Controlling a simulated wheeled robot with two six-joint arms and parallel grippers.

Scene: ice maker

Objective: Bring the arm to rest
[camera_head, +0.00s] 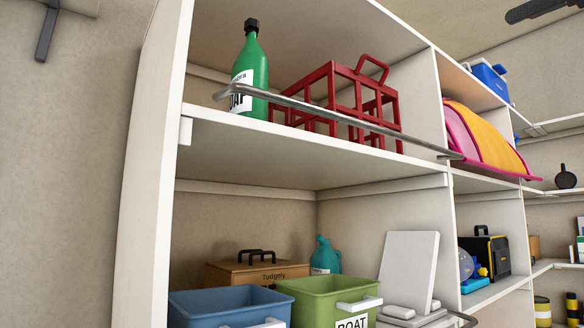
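Neither of my grippers shows in the head view, and I see no arm of mine. No ice maker is recognisable. The view is filled by a white shelf unit (140,190) with open compartments.
The upper shelf holds a green bottle (256,68) and red crate (330,98) behind a metal rail (330,117). Below are a blue bin (215,308), a green bin (318,297) and a wooden box (262,272). A pink and orange item (485,140) sits right. Bare wall (70,180) lies left.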

